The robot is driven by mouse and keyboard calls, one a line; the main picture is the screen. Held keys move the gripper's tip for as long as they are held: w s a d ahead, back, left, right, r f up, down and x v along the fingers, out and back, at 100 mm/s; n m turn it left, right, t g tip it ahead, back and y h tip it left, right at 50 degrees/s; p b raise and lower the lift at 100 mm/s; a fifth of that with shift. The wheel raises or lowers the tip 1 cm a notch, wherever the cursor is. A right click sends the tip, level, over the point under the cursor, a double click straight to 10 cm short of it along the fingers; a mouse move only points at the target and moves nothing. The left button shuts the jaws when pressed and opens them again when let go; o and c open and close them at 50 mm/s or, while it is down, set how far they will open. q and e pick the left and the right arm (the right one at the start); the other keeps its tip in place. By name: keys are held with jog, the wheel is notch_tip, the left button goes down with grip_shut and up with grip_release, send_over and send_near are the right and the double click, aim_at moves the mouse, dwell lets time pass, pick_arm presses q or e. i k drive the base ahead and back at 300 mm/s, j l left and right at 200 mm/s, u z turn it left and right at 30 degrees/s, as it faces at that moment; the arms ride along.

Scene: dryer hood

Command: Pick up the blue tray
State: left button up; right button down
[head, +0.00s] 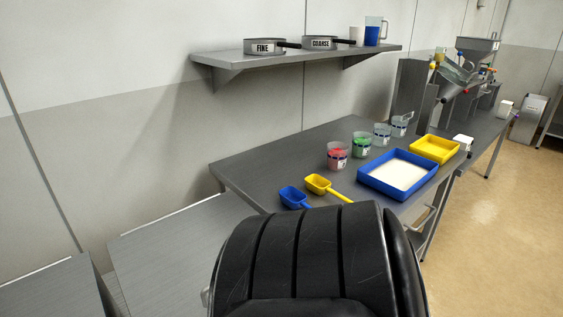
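The blue tray (364,182) sits on the grey table near its right edge, with a flat white filling inside. A smaller yellow tray (416,151) stands just behind it to the right. Neither of my grippers shows in the head view. A large black ribbed part of my own body fills the bottom centre and hides the near part of the table.
Blue (291,196) and yellow (318,183) scoops lie left of the tray. Beakers with red (338,155) and green (362,145) contents and two clear ones stand behind it. A wall shelf (270,62) holds sieves and a jug. The table's left part is bare.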

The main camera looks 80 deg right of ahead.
aim_at(398, 174)
jog(key=z, duration=3.5)
jog(key=u, duration=1)
jog(key=i+l+u, duration=0.15)
jog(key=l+u, duration=0.85)
jog(key=l, duration=0.2)
jog(key=l+u, duration=0.45)
jog(key=l, duration=0.2)
